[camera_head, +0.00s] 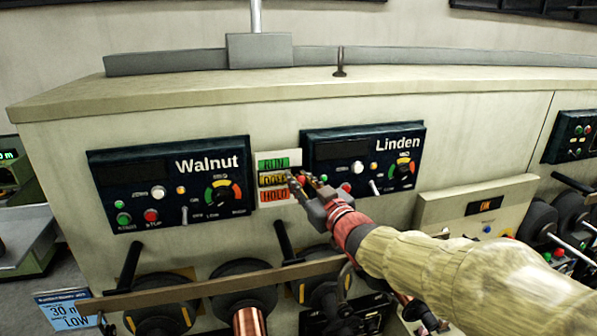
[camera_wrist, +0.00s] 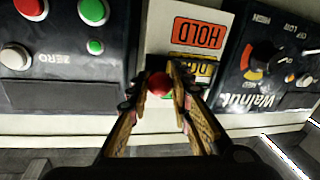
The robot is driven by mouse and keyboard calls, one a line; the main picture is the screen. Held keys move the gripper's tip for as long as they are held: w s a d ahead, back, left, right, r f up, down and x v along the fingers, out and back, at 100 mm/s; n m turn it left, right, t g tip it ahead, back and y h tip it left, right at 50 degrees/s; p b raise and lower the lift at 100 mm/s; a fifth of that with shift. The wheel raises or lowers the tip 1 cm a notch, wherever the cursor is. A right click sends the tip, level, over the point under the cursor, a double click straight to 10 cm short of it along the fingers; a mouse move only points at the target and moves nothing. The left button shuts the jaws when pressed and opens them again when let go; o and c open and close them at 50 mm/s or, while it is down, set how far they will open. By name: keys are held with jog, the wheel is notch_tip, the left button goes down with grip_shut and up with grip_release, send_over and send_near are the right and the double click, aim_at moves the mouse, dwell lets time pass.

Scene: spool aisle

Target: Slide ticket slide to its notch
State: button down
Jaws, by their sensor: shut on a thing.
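The ticket slide's white plate (camera_head: 266,157) stands on the cabinet front between the Walnut and Linden panels. It carries a green label (camera_head: 273,163) on top, a yellow label (camera_head: 271,180) in the middle and a red HOLD label (camera_head: 272,196) at the bottom. My gripper (camera_head: 302,182) reaches it from the lower right. In the wrist view, which is upside down, my gripper (camera_wrist: 166,86) is shut on a red round knob (camera_wrist: 159,85) beside the yellow label. My fingers hide the rest of the slide, and I cannot make out a notch.
The Walnut panel (camera_head: 130,178) and Linden panel (camera_head: 340,150) flank the plate closely, with switches and buttons. Below, a wooden bar (camera_head: 190,290) crosses in front of black reels and levers. A beige box (camera_head: 470,205) juts out at the right.

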notch_tip(320, 180, down, 6)
jog(key=b, duration=0.5)
jog(key=shift+r, duration=0.1)
dwell(0.5)
jog(key=c, duration=1.5)
grip_release()
jog(key=shift+c, duration=0.2)
jog(key=shift+s, duration=0.1)
